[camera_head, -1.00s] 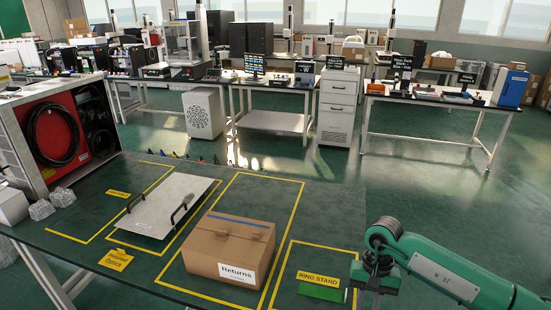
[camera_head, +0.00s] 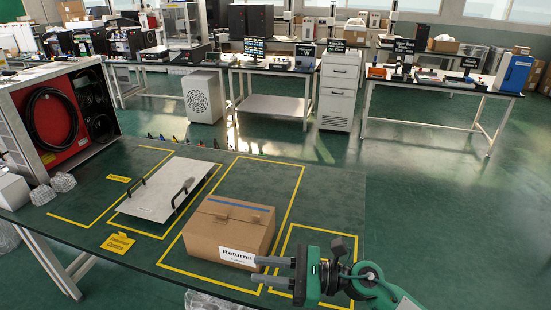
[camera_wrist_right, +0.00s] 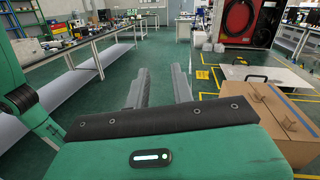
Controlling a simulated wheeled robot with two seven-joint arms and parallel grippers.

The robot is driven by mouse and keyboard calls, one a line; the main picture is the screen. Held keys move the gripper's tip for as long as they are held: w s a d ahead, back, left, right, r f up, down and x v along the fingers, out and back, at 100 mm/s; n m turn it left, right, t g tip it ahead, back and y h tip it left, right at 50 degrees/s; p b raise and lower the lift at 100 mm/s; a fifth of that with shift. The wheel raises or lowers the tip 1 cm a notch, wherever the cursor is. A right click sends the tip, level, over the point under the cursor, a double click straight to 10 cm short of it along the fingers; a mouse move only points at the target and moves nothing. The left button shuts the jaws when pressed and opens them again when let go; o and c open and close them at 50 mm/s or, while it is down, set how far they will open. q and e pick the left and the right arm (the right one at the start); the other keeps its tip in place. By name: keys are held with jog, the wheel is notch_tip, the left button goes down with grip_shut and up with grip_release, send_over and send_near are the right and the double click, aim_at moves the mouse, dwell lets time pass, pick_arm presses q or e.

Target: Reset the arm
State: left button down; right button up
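My right gripper (camera_head: 254,270) comes in at the bottom of the head view, over the front edge of the green table (camera_head: 335,200). Its two grey fingers point left and are apart with nothing between them. They pass in front of the lower front of a cardboard box (camera_head: 230,226) labelled "Returns"; I cannot tell whether they touch it. In the right wrist view the fingers (camera_wrist_right: 160,85) are also apart and empty, with the box (camera_wrist_right: 275,118) to their right. My left gripper is in neither current view.
A silver plate with two black handles (camera_head: 162,190) lies left of the box. A cabinet with coiled hoses (camera_head: 52,125) stands at the table's left. Yellow tape outlines mark the tabletop. Open floor separates it from the benches behind.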

jog(key=w+d+r+m+t+h, duration=0.25)
jog(key=d+m+t+h, duration=0.2)
jog(key=m+t, duration=0.65)
jog(key=w+d+r+m+t+h, duration=0.1)
jog(key=w+d+m+t+h, duration=0.35)
jog(key=m, duration=1.05)
jog(key=s+d+f+m+g+h, duration=0.2)
jog(key=s+d+f+m+h, duration=0.25)
jog(key=d+f+m, duration=0.35)
jog(key=s+d+f+m+g+h, duration=0.25)
jog(key=d+f+m+h, duration=0.35)
jog(key=m, duration=0.5)
jog(key=s+d+f+m+g, duration=0.1)
jog(key=s+f+m+g, duration=0.4)
jog(key=s, duration=0.5)
jog(key=s+d+f+m+g, duration=0.1)
jog(key=s+f+m+g, duration=0.25)
jog(key=s+f, duration=0.4)
notch_tip(320, 180, down, 27)
jog(key=s+n+g, duration=0.1)
jog(key=s+g, duration=0.1)
jog(key=s+d+f+g, duration=0.1)
jog(key=s+d+f, duration=0.2)
jog(key=s+f, duration=1.6)
notch_tip(320, 180, down, 3)
jog(key=shift+s+r+y, duration=0.1)
jog(key=shift+s+y, duration=0.05)
jog(key=shift+y, duration=0.2)
